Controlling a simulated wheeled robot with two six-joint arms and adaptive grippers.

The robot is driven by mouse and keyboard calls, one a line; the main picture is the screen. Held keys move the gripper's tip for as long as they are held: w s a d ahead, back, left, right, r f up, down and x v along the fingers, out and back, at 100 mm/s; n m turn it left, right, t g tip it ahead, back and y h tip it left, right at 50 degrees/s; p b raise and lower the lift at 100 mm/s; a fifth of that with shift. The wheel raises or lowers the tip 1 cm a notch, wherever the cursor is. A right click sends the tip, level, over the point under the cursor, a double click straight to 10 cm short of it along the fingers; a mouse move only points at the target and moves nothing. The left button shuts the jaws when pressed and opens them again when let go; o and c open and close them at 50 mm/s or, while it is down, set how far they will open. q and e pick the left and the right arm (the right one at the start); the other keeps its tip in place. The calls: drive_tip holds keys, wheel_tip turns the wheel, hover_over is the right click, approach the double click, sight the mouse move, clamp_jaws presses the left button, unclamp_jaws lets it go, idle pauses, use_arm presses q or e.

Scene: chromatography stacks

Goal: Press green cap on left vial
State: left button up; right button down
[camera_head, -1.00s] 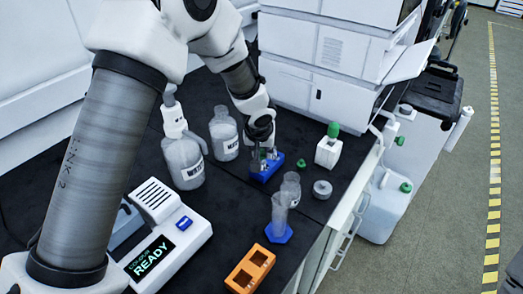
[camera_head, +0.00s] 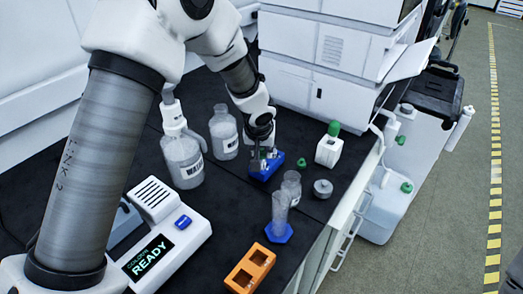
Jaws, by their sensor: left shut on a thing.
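My left gripper (camera_head: 262,152) points down over the blue vial rack (camera_head: 266,170) on the black bench, below the white instrument stack. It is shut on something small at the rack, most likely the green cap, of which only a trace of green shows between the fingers. The vials in the rack are small and partly hidden by the fingers. I cannot tell whether the cap sits on the left vial. My right gripper does not show.
Two labelled bottles (camera_head: 223,133) (camera_head: 184,160) stand left of the rack. A white bottle with a green top (camera_head: 329,146), a grey round part (camera_head: 323,188), a cylinder on a blue base (camera_head: 279,220), an orange block (camera_head: 250,269) and a device reading READY (camera_head: 160,248) surround it.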

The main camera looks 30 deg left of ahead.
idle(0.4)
use_arm(q)
drive_tip(key=o, duration=1.3)
drive_tip(key=shift+r+p, duration=2.75)
drive_tip(key=shift+r, duration=0.8)
drive_tip(key=shift+c, duration=0.3)
drive_tip(key=shift+f, duration=0.1)
clamp_jaws()
drive_tip(key=shift+f, duration=0.15)
